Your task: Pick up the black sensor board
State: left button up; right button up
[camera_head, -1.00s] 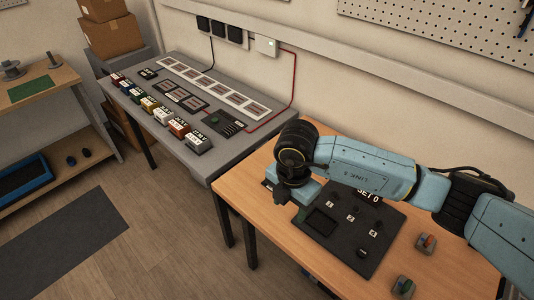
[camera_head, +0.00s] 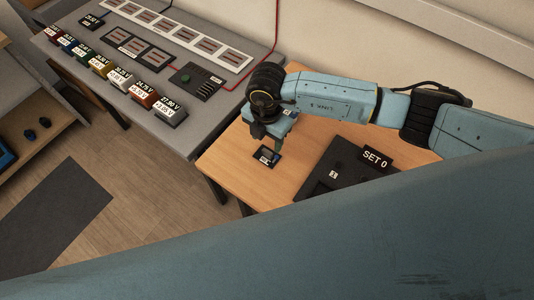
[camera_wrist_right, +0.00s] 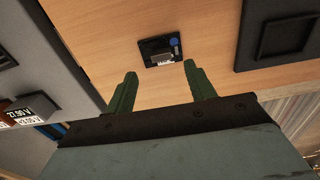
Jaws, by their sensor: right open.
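The black sensor board (camera_head: 267,156) lies flat on the wooden table, near its left corner. It is a small dark square with a blue round part and a pale label, clearer in the right wrist view (camera_wrist_right: 172,43). My right gripper (camera_head: 272,146) is beside the board in the head view and partly hides the table there. In the right wrist view, its two green fingers (camera_wrist_right: 160,72) are spread apart with nothing between them, and the board lies beyond their tips. My left gripper is not in view.
A black panel (camera_head: 345,160) with a SET 0 sign stands right of the board. A grey bench (camera_head: 190,137) with several coloured voltage blocks is at the left. Bare wood surrounds the board. A large blue-grey link of mine covers the lower head view.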

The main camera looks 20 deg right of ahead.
aim_at(267, 152)
jog(key=shift+s+f, duration=0.15)
jog(key=shift+f, duration=0.65)
notch_tip(267, 152, down, 3)
jog(key=shift+r, duration=0.15)
jog(key=shift+f, duration=0.5)
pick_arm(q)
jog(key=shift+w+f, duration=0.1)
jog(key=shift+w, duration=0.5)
pick_arm(e)
jog(key=c, duration=1.1)
